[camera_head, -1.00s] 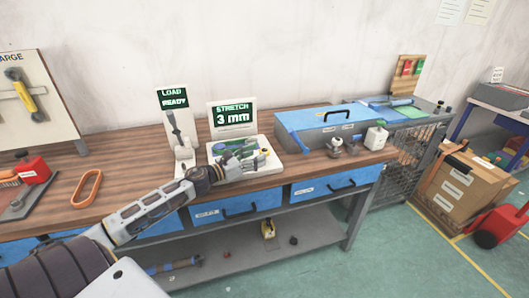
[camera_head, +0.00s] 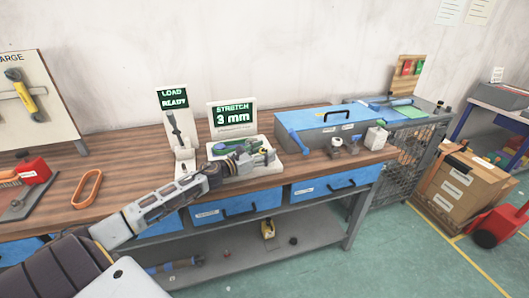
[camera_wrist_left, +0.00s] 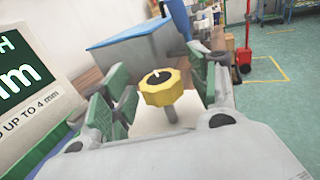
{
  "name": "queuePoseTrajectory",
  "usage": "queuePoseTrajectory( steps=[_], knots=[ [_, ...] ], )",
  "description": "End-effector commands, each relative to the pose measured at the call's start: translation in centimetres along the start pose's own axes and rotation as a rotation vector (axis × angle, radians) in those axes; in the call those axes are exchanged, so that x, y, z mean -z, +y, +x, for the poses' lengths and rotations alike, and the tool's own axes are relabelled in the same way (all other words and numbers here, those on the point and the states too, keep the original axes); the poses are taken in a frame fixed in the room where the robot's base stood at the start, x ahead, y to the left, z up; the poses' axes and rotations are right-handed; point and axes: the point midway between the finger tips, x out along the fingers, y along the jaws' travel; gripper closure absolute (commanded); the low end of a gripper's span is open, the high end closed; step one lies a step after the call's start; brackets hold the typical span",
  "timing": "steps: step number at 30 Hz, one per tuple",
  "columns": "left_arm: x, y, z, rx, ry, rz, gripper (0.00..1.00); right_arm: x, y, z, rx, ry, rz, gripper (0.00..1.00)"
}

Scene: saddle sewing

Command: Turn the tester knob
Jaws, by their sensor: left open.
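The tester (camera_head: 231,116) stands on the wooden bench, with a screen reading STRETCH 3 mm above a white base. Its yellow knob (camera_wrist_left: 161,88) shows in the left wrist view on a grey shaft, with a white mark on top. My left gripper (camera_head: 264,157) is over the tester's base, and the arm largely covers that area in the head view. In the wrist view the green-padded fingers of the left gripper (camera_wrist_left: 160,95) are open, one on each side of the knob, with gaps visible. The right gripper is not in view.
A second stand (camera_head: 173,98) reading LOAD READY is left of the tester. A blue-topped box (camera_head: 318,125) is behind and to the right. Small metal parts (camera_head: 337,146) and a white bottle (camera_head: 376,137) stand near the bench's right end. An orange loop (camera_head: 87,188) lies left.

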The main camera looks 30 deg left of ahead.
Motion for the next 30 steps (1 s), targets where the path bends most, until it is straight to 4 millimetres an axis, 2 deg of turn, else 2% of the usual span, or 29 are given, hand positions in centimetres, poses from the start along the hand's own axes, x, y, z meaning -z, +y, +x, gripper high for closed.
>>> queuePoseTrajectory(
  steps=[14,17,25,30],
  knots=[
    [0.01,-0.01,0.37,0.0,0.001,0.001,0.4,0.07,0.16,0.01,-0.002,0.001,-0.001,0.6],
    [0.02,-0.02,0.37,0.0,0.001,0.0,0.5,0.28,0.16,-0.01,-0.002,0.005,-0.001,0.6],
    [0.02,-0.02,0.36,0.001,0.001,0.0,0.85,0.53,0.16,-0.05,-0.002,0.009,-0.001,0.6],
    [0.01,-0.02,0.37,-0.002,0.001,0.0,0.86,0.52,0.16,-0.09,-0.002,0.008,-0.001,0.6]
  ],
)
